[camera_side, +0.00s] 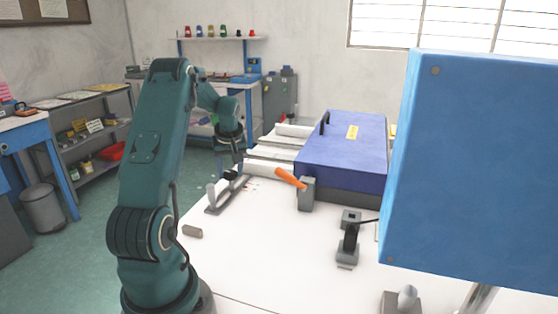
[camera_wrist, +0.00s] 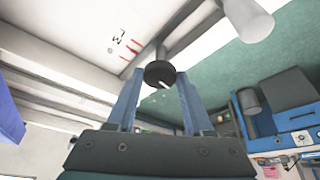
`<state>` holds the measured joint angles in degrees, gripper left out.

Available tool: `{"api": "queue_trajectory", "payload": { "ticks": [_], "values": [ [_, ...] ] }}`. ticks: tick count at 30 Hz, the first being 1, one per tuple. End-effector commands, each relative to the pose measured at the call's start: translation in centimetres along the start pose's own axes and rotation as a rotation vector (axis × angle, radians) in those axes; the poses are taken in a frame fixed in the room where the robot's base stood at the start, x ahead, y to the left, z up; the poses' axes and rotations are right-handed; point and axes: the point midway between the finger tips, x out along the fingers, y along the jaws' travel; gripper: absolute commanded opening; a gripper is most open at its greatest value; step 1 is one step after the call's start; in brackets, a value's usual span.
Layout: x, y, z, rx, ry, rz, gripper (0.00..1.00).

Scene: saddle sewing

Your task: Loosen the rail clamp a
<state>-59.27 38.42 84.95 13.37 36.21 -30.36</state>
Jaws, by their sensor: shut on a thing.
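In the side view, a grey clamp (camera_side: 226,194) stands at the left edge of the white table, with a long flat base and an upright rounded post. A black knob (camera_side: 230,175) tops its far end. My gripper (camera_side: 231,169) reaches down over this knob. In the wrist view, the dark round knob (camera_wrist: 160,73) on its pale stem sits between the two blue fingertips of my gripper (camera_wrist: 160,78), which is shut on it. Small red marks lie on the white surface beside it. No label shows which clamp is a, and any thread is hidden.
A blue-purple box (camera_side: 345,150) stands on the white table (camera_side: 260,250), with an orange handle (camera_side: 290,178) at its front left. A small brown-grey block (camera_side: 192,231) lies near the left edge. A large blue panel (camera_side: 475,160) blocks the right foreground. The table's front middle is clear.

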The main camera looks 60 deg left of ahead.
Motion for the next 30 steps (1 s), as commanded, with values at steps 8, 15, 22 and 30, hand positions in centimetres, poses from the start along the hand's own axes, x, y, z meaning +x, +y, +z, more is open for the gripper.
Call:
{"api": "queue_trajectory", "payload": {
  "ticks": [8, 15, 22, 30],
  "values": [
    [-0.06, 0.24, -0.04, -0.171, 0.001, -0.072, 0.00],
    [-0.04, 0.33, -0.05, -0.305, 0.000, -0.128, 0.00],
    [-0.06, 0.38, -0.05, -0.380, -0.001, -0.158, 0.00],
    [-0.07, 0.38, -0.05, -0.401, -0.001, -0.167, 0.00]
  ]
}}
